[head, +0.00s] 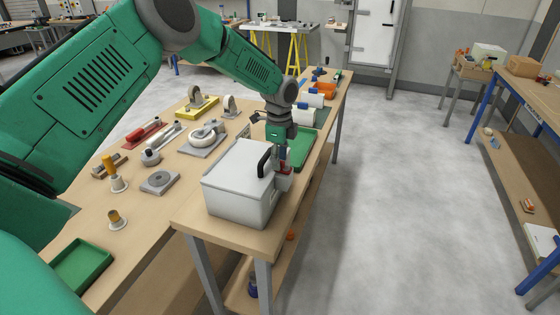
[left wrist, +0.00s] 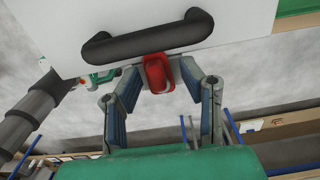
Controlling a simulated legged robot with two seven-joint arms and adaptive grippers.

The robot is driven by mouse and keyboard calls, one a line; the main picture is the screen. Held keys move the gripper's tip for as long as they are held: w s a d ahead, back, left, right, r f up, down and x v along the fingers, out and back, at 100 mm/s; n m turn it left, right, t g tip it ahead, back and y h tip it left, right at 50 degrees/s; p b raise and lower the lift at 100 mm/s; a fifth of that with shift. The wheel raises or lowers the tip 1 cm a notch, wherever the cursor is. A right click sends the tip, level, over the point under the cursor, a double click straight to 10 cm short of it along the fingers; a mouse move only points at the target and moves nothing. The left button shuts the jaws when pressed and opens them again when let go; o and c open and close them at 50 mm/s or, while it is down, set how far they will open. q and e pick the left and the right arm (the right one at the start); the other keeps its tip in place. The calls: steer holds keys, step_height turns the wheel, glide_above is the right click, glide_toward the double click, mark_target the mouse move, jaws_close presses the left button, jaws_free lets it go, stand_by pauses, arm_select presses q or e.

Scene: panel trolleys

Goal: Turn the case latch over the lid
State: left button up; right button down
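The case (head: 238,190) is a pale grey-white box with a closed lid, standing near the right front of the workbench. A black handle (head: 265,162) is on its lid and also shows in the left wrist view (left wrist: 150,38). The red latch (left wrist: 157,72) is at the case's edge beside the handle; a bit of red (head: 286,169) shows in the head view. My left gripper (head: 284,172) is at the case's right side. In the left wrist view its fingertips (left wrist: 158,76) close in on both sides of the latch and appear to touch it. My right gripper is not in view.
The workbench (head: 190,217) holds several fixtures left of the case, a green tray (head: 299,148) behind it and a green bin (head: 82,265) at front left. A lower shelf (head: 262,280) runs under the case. The floor (head: 400,200) to the right is clear.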

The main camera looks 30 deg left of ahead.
arm_select(q)
step_height(320, 180, up, 11)
stand_by(0.3)
steer(key=shift+r, duration=0.1)
steer(key=s+d+f+n+h, duration=0.1)
steer(key=s+d+f+n, duration=0.4)
steer(key=s+f, duration=0.6)
steer(key=s+d+f+n+h, duration=0.1)
steer(key=s+d+f+n, duration=0.1)
steer(key=s+d+f, duration=0.9)
steer(key=s+a+f+n+y, duration=0.1)
steer(key=s+a+f+n, duration=0.15)
steer(key=s, duration=0.45)
steer(key=s+a+f+n, duration=0.1)
steer(key=s+f+n, duration=0.15)
steer(key=s, duration=0.45)
steer(key=s+a+f+n+y, duration=0.1)
steer(key=s+a+f+n, duration=0.15)
steer(key=s, duration=0.45)
step_height(320, 180, down, 13)
steer(key=w+d+b, duration=0.1)
steer(key=b, duration=1.4)
steer(key=shift+w+d+f+t, duration=0.15)
steer(key=shift+w+d+t, duration=0.05)
steer(key=shift+w+t, duration=0.15)
